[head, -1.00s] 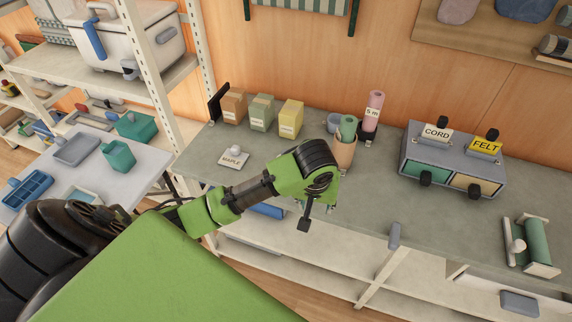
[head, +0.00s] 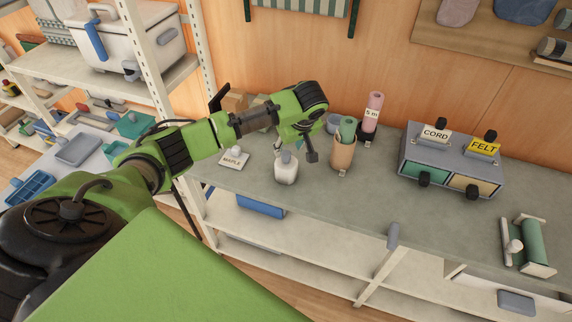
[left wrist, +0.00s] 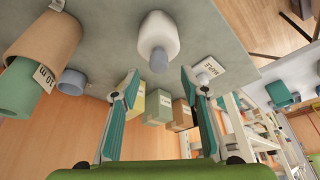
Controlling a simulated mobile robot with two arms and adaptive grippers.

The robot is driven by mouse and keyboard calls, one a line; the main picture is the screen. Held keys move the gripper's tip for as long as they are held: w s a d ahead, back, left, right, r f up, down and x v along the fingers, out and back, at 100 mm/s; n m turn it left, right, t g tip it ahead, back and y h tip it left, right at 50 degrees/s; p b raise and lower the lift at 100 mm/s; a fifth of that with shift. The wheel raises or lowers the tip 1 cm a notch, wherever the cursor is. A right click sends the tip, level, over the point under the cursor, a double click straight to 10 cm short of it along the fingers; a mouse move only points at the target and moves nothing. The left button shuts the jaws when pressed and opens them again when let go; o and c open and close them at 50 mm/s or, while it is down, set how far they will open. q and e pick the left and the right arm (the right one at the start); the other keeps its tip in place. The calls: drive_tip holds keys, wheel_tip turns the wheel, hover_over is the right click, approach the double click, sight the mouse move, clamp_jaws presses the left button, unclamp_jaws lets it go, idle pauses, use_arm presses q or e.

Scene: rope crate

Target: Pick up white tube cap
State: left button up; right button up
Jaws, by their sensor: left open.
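A small white bottle (head: 287,172) with a grey-blue cap (head: 286,156) stands upright on the grey counter. It is the nearest match I see to a white tube with a cap. In the left wrist view the white bottle (left wrist: 158,32) and its cap (left wrist: 159,61) show at top centre, beyond the fingertips and between their lines. My left gripper (head: 296,152) is open and empty, just behind and above the bottle in the head view. Its two teal-lined fingers (left wrist: 160,84) stand wide apart in the left wrist view. My right gripper is out of view.
An orange cup (head: 342,153) with a green roll is close on the right, with a pink roll (head: 374,112) behind. A MAPLE plate (head: 233,158) lies to the left. Several boxes (left wrist: 160,106) stand behind, partly hidden by my arm. A drawer unit (head: 450,160) is further right.

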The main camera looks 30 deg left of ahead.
sight(286, 153)
use_arm(q)
drive_tip(key=shift+w+a+f, duration=0.15)
drive_tip(key=shift+f, duration=0.45)
drive_tip(key=shift+a+f, duration=0.1)
drive_tip(key=shift+f, duration=0.1)
drive_tip(key=shift+p+x, duration=1)
drive_tip(key=shift+x, duration=1.4)
drive_tip(key=shift+w, duration=0.1)
drive_tip(key=shift+r, duration=0.1)
clamp_jaws()
